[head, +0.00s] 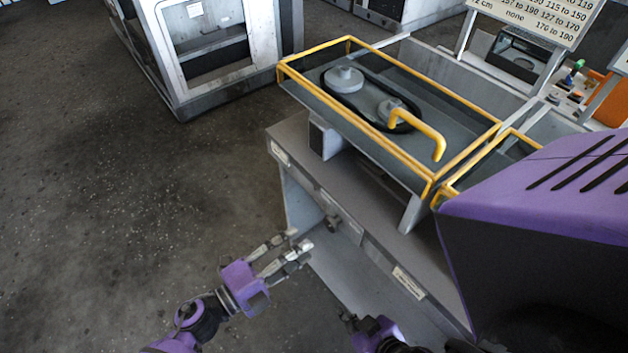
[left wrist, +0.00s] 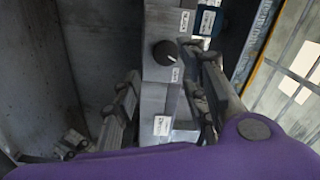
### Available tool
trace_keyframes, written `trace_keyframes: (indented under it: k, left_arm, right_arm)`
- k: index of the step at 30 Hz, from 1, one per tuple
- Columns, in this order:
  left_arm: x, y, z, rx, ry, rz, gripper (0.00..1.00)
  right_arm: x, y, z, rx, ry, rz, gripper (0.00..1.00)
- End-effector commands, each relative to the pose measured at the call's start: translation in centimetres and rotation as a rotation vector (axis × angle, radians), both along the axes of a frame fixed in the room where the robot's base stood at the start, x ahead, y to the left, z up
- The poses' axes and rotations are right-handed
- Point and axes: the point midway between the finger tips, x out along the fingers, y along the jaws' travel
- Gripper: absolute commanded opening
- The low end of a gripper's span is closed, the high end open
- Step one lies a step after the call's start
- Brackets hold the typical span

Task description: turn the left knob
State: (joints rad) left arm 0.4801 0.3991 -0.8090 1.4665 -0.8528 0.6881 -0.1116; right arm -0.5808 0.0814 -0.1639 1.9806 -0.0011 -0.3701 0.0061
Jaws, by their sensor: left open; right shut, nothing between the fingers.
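A dark round knob (head: 332,224) sits on the front face of the grey bench, between small white labels. It also shows in the left wrist view (left wrist: 165,53) with a light pointer mark. It is the only knob I can make out. My left gripper (head: 298,241) is open, its fingers pointing toward the bench front, short of the knob in the picture. In the left wrist view the two fingers (left wrist: 168,88) stand apart on either side of the knob's panel strip, with nothing held. My right gripper (head: 347,319) is low in the head view, small and partly hidden, shut and empty.
On the bench (head: 375,228) stands a yellow-railed guard (head: 390,160) over a belt and pulleys, with a yellow crank handle (head: 431,140). A purple housing (head: 550,190) blocks the right side. A grey cabinet (head: 190,100) stands behind. The floor at left is clear.

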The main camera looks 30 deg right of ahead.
Motion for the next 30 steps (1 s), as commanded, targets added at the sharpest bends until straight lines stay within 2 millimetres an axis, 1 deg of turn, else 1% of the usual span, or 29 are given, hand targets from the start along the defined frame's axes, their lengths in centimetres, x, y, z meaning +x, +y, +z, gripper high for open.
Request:
trace_keyframes:
  k: [1, 3, 6, 9, 13, 20, 28, 30]
  left_arm:
    - [-0.1, 1.2, -0.1, 0.003, -0.001, 0.0, 0.4]
    - [-0.2, 2.4, -0.1, 0.002, 0.0, 0.0, 0.4]
    - [-0.3, 3.7, 0.0, 0.001, -0.001, 0.001, 0.4]
    - [-0.4, 4.5, -0.1, 0.002, -0.001, -0.001, 0.4]
    - [-0.5, 4.9, 0.0, 0.001, -0.001, 0.0, 0.4]
    - [-0.4, 4.9, 0.0, 0.001, -0.001, 0.0, 0.4]
    - [-0.4, 4.9, 0.0, 0.001, 0.0, 0.0, 0.4]
    - [-0.2, 4.9, -0.1, 0.005, 0.004, 0.01, 0.4]
  right_arm:
    - [0.0, 0.0, 0.0, 0.0, 0.0, 0.0, 0.0]
    - [0.0, 0.0, 0.0, 0.0, 0.001, 0.0, 0.0]
    - [0.0, 0.0, 0.0, -0.001, 0.001, -0.001, 0.0]
    - [0.0, 0.0, 0.0, -0.001, 0.001, -0.001, 0.0]
    - [-0.1, 0.0, 0.0, 0.0, 0.001, -0.001, 0.0]
    - [-0.1, 0.0, 0.0, 0.0, 0.002, -0.001, 0.0]
    - [-0.7, -0.2, -0.2, -0.001, 0.012, -0.005, 0.0]
    - [-0.4, -0.1, -0.2, -0.001, 0.007, -0.004, 0.0]
